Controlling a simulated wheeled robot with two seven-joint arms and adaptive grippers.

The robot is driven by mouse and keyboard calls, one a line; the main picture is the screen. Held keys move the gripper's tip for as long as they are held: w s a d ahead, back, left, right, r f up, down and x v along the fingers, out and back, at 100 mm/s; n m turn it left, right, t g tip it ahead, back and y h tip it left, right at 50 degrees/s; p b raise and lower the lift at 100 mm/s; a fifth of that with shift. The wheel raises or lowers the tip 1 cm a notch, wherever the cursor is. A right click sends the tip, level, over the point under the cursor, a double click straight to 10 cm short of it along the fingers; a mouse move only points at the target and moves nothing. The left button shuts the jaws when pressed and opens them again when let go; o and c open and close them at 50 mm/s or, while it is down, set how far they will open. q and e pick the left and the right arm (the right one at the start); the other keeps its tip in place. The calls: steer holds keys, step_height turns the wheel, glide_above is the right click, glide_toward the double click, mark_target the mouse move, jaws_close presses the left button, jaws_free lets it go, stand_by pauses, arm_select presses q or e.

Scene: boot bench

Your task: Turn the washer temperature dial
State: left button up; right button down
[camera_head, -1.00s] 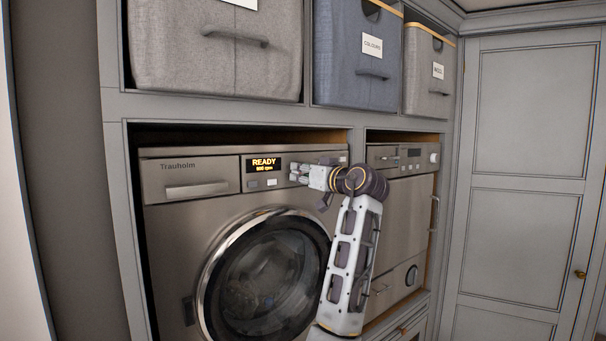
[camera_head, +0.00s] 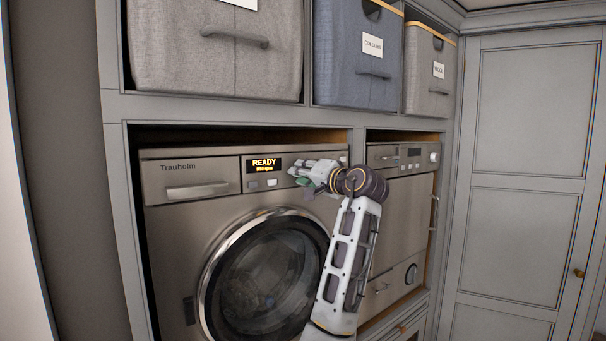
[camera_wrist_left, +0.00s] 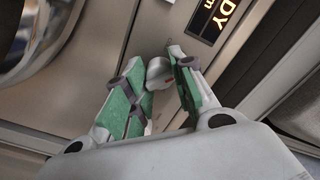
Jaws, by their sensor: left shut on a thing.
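The washer (camera_head: 184,241) stands in the left bay, with its round glass door below and its control panel along the top. Its display (camera_head: 264,164) reads READY in yellow. My left gripper (camera_head: 298,174) is at the panel, right of the display, and hides part of the panel. In the left wrist view the rounded grey dial (camera_wrist_left: 159,73) sits between the green-padded fingers of my left gripper (camera_wrist_left: 160,80), which are shut on it. The dial's marks cannot be read. My right gripper is not in view.
A second appliance (camera_head: 401,228) with a knob stands in the right bay. Fabric bins, grey (camera_head: 216,52), blue (camera_head: 352,60) and grey (camera_head: 428,75), fill the shelf above. A panelled door (camera_head: 528,200) is at the right.

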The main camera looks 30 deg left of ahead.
arm_select(q)
steer(key=shift+m, duration=5)
steer(key=o, duration=1.1)
steer(key=shift+c, duration=0.2)
steer(key=v, duration=1.2)
steer(key=shift+f, duration=0.15)
